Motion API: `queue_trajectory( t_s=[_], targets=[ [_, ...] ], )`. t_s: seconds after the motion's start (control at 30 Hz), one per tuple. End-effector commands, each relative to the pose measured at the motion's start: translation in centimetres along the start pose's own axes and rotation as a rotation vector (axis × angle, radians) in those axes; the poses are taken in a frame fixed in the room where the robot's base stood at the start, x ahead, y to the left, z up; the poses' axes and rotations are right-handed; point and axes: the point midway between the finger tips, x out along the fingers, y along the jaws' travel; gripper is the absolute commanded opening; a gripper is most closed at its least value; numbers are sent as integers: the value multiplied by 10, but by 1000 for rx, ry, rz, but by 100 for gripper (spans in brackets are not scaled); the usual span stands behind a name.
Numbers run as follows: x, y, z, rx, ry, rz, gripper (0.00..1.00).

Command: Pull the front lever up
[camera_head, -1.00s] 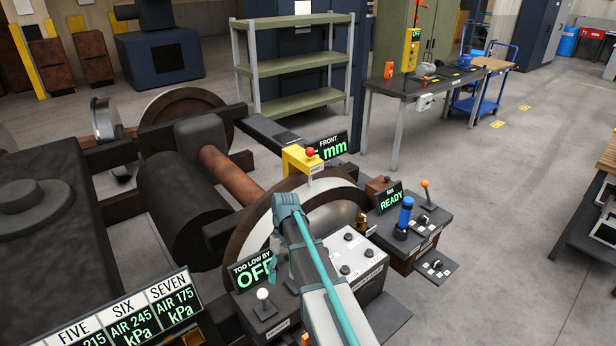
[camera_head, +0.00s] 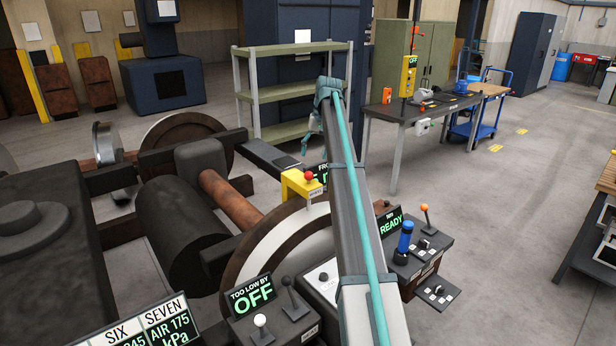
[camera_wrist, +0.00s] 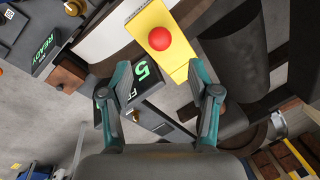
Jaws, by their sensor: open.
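In the wrist view the red knob (camera_wrist: 159,38) sits on the yellow bracket (camera_wrist: 165,62), and the display (camera_wrist: 143,84) shows a green 5. My gripper (camera_wrist: 158,68) is open and empty, with its fingers apart on either side of the yellow bracket's end in that picture. Contact cannot be told. In the head view my gripper (camera_head: 315,124) appears above and beyond the bracket.
A white-knob lever (camera_head: 261,322) and a black-knob lever (camera_head: 289,283) stand by the TOO LOW BY sign (camera_head: 251,293), reading OFF. An orange-knob lever (camera_head: 425,209) and blue handle (camera_head: 405,236) stand by the READY sign (camera_head: 391,223). Green shelves (camera_head: 296,92) stand behind.

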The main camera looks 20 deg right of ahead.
Motion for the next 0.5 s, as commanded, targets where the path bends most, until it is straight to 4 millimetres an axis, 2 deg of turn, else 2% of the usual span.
queue_trajectory(
  t_s=[0.5],
  targets=[
    [81, 0, 2, -1, -3, 1, 61]
  ],
)
